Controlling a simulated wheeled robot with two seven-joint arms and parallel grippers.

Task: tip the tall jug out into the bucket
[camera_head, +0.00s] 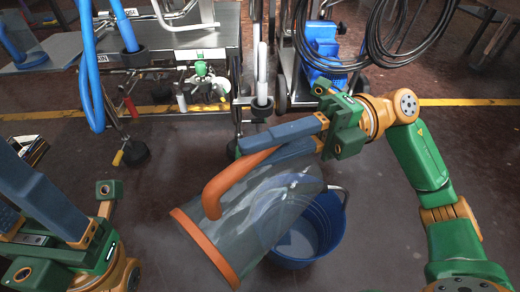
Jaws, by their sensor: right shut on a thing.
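The tall jug (225,225) is see-through grey with an orange band at its lower-left end and an orange handle (228,186). It is tilted well over, its clear end up and to the right, overlapping the bucket in the picture. My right gripper (262,154) is shut on the handle, a blue finger on each side. The blue bucket (330,232) stands on the floor, partly hidden behind the jug. I cannot make out liquid or a stream. My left gripper (12,192) is at the left edge, fingers apart, tips cut off, away from jug and bucket.
Behind stand a metal cart (205,50) with hoses and small tools, a blue machine (325,50) and a looped black cable (372,55). A yellow line (455,102) crosses the floor. The dark floor right of the bucket is clear apart from my arm.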

